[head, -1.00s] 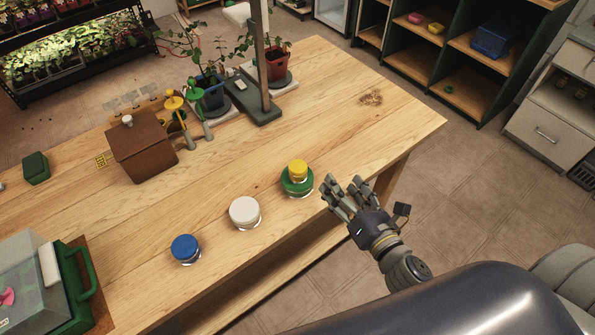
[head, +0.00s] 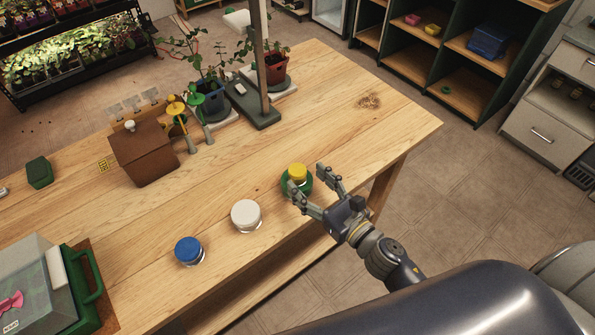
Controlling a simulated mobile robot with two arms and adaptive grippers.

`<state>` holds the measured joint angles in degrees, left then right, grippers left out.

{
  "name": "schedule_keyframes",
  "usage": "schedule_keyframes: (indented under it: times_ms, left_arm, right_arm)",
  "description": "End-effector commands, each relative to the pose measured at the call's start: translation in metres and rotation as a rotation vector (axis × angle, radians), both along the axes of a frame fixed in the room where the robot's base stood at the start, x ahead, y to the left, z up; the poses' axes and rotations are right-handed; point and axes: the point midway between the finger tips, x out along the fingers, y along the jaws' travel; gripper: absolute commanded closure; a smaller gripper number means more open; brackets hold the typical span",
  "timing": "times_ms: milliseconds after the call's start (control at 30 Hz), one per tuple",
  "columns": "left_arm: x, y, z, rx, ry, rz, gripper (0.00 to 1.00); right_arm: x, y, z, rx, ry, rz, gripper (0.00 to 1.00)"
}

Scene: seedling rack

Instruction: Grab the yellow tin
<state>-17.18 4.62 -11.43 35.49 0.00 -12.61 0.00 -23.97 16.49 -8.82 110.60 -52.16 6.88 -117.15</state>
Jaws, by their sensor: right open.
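The small yellow tin (head: 298,172) sits on top of a green-lidded tin (head: 290,190) near the front edge of the wooden table. My right gripper (head: 304,176) is open. Its fingers reach in from the lower right, one on the near side and one on the right of the stacked tins. The near finger covers part of the green tin. I cannot tell whether either finger touches the yellow tin. My left gripper does not show.
A white-lidded tin (head: 246,215) and a blue-lidded tin (head: 188,250) stand to the left on the table (head: 240,165). A brown house-shaped box (head: 144,153) and potted plants stand farther back. The table's right part is clear.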

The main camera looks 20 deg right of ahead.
Motion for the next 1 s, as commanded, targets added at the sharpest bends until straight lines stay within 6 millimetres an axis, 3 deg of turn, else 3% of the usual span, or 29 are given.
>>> schedule_keyframes:
  times_ms: [300, 633, 667, 867, 1000]
  left_arm:
    - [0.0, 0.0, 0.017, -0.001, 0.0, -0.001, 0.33]
    - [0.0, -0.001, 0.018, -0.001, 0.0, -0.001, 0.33]
    - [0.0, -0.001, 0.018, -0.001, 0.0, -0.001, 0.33]
    - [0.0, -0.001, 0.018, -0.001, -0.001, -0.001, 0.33]
    - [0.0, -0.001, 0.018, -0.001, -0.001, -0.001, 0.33]
  right_arm:
    - [0.038, 0.015, 0.001, 0.002, 0.0, -0.001, 0.39]
    - [0.043, 0.018, -0.001, 0.002, 0.001, 0.0, 0.39]
    - [0.043, 0.018, -0.001, 0.002, 0.001, 0.0, 0.41]
    - [0.043, 0.018, -0.001, 0.001, -0.001, 0.0, 0.86]
    - [0.043, 0.018, -0.001, 0.001, -0.001, 0.0, 0.91]
